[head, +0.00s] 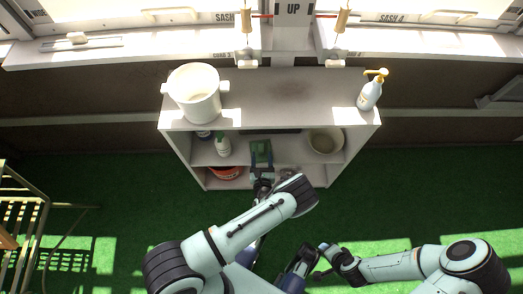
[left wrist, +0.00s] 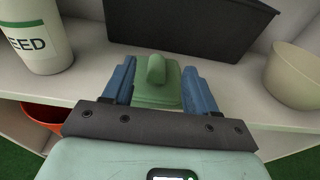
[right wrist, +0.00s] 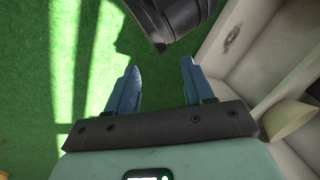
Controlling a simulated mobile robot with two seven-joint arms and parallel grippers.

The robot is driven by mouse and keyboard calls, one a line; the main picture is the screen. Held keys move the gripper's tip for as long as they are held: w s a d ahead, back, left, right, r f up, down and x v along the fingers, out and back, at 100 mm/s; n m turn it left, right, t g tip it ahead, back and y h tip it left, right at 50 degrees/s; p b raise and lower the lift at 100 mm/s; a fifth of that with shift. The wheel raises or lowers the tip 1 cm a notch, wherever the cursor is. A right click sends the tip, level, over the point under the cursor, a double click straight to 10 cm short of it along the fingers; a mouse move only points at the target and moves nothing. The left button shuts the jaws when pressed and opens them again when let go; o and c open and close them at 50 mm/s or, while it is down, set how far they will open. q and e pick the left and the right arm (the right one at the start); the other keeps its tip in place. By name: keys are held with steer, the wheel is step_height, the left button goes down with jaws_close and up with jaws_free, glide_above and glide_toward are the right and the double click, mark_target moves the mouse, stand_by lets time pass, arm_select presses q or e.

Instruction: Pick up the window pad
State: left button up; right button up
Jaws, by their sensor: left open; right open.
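The window pad is a green block with a rounded green grip on top. It sits on the middle shelf of the white shelf unit in the head view (head: 261,148), and it also shows in the left wrist view (left wrist: 158,82). My left gripper (head: 261,160) reaches into the shelf. In the left wrist view its blue fingers (left wrist: 160,88) are open, one on each side of the pad; I cannot tell whether they touch it. My right gripper (right wrist: 160,80) is open and empty above the green floor, beside the shelf unit.
On the same shelf are a white bottle (left wrist: 32,35), a dark bin (left wrist: 195,25) behind the pad and a cream bowl (left wrist: 293,75). A red tub (head: 224,172) is below.

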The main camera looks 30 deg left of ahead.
mark_target(261, 154)
arm_select(q)
steer(key=b+x, duration=0.1)
steer(key=x, duration=0.3)
steer(key=shift+w+a+f+b, duration=0.15)
steer(key=shift+a+f+b, duration=0.1)
steer(key=shift+f+b, duration=0.15)
steer(key=shift+w+a, duration=0.15)
steer(key=shift+w, duration=0.2)
jaws_close()
arm_select(e)
steer(key=w, duration=0.1)
steer(key=w+d+f, duration=0.1)
steer(key=w+f+t, duration=0.1)
steer(key=shift+d, duration=0.25)
